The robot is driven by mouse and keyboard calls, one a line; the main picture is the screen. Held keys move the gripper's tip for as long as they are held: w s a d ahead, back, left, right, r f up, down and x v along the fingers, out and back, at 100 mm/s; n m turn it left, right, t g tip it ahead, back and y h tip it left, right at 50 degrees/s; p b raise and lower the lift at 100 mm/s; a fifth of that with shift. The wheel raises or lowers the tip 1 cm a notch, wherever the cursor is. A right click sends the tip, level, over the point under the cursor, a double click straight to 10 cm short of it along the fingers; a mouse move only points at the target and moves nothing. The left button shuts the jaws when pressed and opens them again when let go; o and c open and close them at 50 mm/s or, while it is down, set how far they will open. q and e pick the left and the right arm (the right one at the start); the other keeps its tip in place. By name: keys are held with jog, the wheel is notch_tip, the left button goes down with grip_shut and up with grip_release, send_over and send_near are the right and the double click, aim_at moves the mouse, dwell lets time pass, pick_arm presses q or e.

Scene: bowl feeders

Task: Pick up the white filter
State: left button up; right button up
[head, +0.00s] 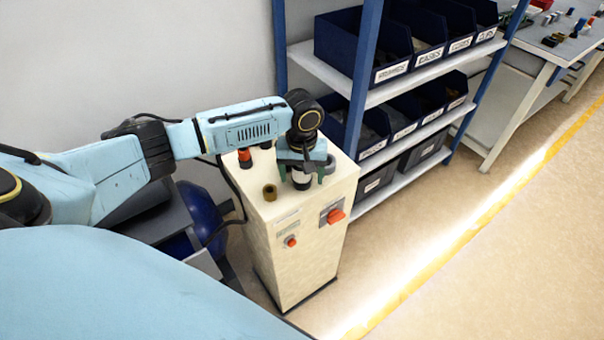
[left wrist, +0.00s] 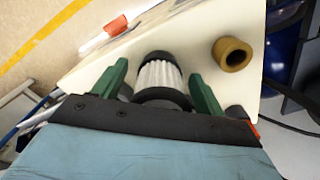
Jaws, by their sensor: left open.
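The white filter (head: 302,180) stands upright on top of the cream cabinet (head: 292,236), under my left gripper (head: 305,178). In the left wrist view the filter (left wrist: 160,77) shows white pleats with dark end caps. My left gripper (left wrist: 161,90) is open, with one green finger on each side of the filter. A gap shows between each finger and the filter. The filter's near end is partly hidden by the gripper body. My right gripper is not in view.
A brass bushing (head: 270,192) stands on the cabinet top beside the filter, also in the left wrist view (left wrist: 232,54). An orange-topped item (head: 245,158) stands further back. A blue-framed shelf with dark bins (head: 362,50) is close behind the cabinet. Floor at right is clear.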

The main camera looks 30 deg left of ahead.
pick_arm(q)
jog(key=shift+c, duration=0.2)
jog(key=c, duration=1.1)
